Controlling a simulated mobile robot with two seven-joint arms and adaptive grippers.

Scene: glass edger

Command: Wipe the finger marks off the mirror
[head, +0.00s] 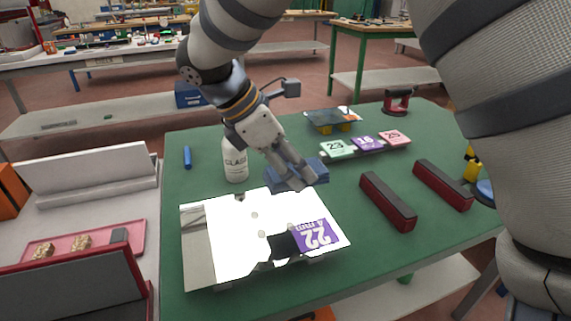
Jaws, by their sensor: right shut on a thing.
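The mirror (232,236) lies flat on the green table, bright white with glare and with a grey strip along its left side. Small greyish spots show near its middle, and dark reflections cover part of it. A purple label with 22 and 4 mm shows at its right side. My right gripper (299,182) is above the table just behind the mirror's far edge, shut on a blue cloth (282,179). Its fingers hide part of the cloth; I cannot tell whether the cloth touches the table. A white bottle marked GLASS (236,162) stands left of the gripper. My left gripper is not in view.
Two dark red bars (388,201) lie right of the mirror. Numbered cards (367,143) and a glass sheet on yellow supports (333,119) are behind. A blue marker (187,157) lies at the left. A pink tray (92,250) is on the white surface.

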